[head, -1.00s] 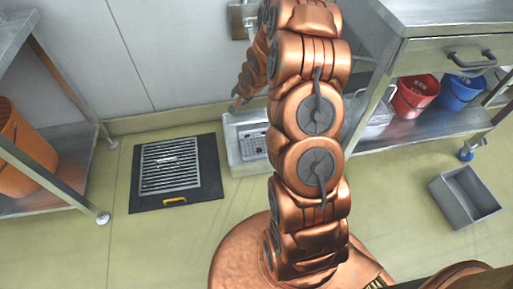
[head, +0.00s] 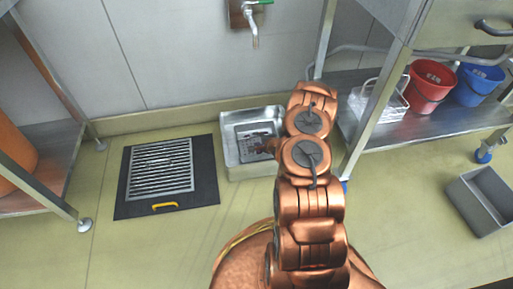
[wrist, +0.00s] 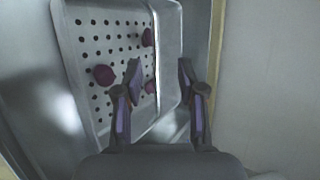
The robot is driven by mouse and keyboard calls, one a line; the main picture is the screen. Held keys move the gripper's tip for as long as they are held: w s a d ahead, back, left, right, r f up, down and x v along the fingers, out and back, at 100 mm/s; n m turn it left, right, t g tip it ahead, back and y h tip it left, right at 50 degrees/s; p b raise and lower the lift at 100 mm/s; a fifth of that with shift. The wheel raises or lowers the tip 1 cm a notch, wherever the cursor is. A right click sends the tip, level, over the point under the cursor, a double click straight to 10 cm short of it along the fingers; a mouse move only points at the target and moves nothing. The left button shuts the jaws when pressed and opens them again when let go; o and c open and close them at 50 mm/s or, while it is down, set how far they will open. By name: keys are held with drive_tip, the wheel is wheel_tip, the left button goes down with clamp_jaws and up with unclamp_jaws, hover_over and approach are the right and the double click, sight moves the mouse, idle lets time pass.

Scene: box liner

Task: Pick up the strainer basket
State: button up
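The strainer basket (head: 258,129) is a grey metal tray with a perforated floor. It sits in a shallow steel basin (head: 229,153) on the floor by the wall. In the wrist view the basket (wrist: 118,65) has several dark purple round lumps in it. My gripper (wrist: 158,82) is open, its two fingers apart near the basket's right wall. Whether the fingers straddle the wall or hover above it, I cannot tell. In the head view my gripper (head: 268,147) is small and reaches over the basin from the right.
A tap (head: 253,30) is on the wall above the basin. A floor grate (head: 161,166) on a dark mat with a yellow handle lies left. Right are a shelf with a white wire basket (head: 380,103), red bucket (head: 431,84) and blue bucket (head: 477,83), plus a grey bin (head: 484,203).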

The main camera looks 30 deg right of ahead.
sight(257, 140)
drive_tip(key=shift+d+f, duration=0.1)
drive_tip(key=shift+f, duration=0.6)
drive_tip(key=shift+b+x, duration=2.1)
drive_tip(key=shift+x, duration=1.6)
drive_tip(key=shift+d+r, duration=0.1)
drive_tip(key=shift+r, duration=0.05)
clamp_jaws()
